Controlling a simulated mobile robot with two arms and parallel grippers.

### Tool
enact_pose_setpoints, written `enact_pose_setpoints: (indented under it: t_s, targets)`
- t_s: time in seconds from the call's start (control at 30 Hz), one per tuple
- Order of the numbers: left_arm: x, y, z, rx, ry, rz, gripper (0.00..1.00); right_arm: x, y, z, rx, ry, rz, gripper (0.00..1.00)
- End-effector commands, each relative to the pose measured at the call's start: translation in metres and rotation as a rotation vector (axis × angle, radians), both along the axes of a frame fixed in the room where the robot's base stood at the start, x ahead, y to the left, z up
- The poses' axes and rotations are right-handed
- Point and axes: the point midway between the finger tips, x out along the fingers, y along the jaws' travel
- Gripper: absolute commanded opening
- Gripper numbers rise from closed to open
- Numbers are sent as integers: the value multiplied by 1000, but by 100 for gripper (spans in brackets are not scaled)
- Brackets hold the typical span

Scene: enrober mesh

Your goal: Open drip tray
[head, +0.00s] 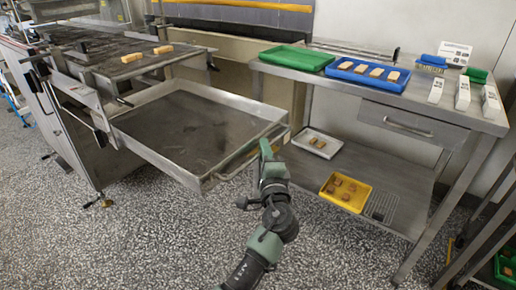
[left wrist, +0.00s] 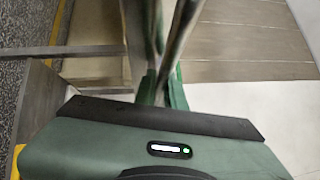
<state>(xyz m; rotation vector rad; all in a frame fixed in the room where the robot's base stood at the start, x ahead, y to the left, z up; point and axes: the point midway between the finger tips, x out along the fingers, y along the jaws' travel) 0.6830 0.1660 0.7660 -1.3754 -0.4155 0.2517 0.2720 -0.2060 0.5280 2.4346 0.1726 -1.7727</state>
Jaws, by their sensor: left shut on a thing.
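The drip tray (head: 180,125) is a wide, shallow metal tray that sticks out from the enrober, its floor dark and stained. A bar handle (head: 237,162) runs along its front wall. My left gripper (head: 265,147) is at the right part of this handle, shut on it. In the left wrist view the green fingers of my left gripper (left wrist: 163,88) are close together around a metal bar, and the grip itself is partly hidden by the gripper body. My right gripper is not in view.
The enrober's mesh belt (head: 100,55) carries pale bars at upper left. A steel table (head: 430,110) at right holds a green tray (head: 297,58), a blue tray (head: 368,74) and a closed drawer (head: 410,123). A yellow tray (head: 345,192) lies on its lower shelf. Speckled floor is clear in front.

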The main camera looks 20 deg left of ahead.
Motion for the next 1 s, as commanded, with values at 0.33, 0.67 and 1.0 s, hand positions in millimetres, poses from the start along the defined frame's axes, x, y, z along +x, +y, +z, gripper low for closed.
enact_pose_setpoints:
  t_s: [0.33, 0.67, 1.0]
  targets:
    - [-1, 0, -2, -1, 4, 3, 14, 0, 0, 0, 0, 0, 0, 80]
    - [-1, 0, -1, -1, 2, 1, 19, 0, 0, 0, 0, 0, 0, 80]
    - [-43, -19, -9, -2, 4, 1, 19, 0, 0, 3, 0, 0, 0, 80]
